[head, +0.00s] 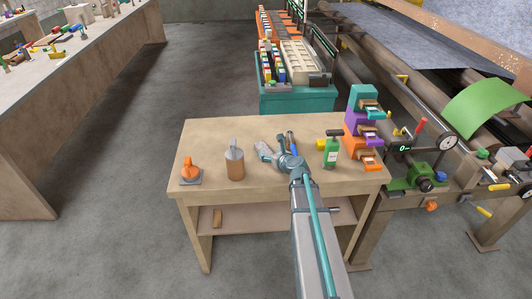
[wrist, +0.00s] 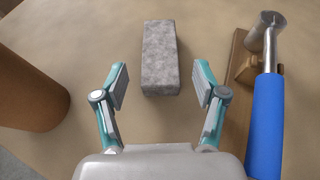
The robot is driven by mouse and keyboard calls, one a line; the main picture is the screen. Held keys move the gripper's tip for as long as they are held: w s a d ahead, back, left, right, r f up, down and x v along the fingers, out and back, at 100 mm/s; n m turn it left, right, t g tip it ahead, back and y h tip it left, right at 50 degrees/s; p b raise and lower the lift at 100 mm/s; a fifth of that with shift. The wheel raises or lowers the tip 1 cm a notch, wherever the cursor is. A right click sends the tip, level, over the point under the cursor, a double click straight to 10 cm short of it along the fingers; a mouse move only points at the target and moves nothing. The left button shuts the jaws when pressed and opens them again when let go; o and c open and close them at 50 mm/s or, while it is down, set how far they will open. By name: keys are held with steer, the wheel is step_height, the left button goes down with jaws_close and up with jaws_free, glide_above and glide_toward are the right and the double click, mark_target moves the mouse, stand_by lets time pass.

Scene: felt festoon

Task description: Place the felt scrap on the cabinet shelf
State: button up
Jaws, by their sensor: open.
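A grey mottled block, which looks like the felt scrap (wrist: 160,58), lies on the tan bench top in the wrist view. My gripper (wrist: 161,82) is open, with one teal-and-grey finger on each side of the block's near end. The fingers appear apart from it, and nothing is held. No separate cabinet is clearly identifiable.
A brown cylinder (wrist: 28,85) stands left of my gripper; a blue-handled tool (wrist: 265,120) is close on the right.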

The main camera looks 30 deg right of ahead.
steer(key=v, duration=0.5)
steer(key=shift+s, duration=0.15)
steer(key=shift+o, duration=0.5)
steer(key=shift+s+r, duration=0.2)
steer(key=shift+s, duration=0.1)
steer(key=shift+b, duration=0.35)
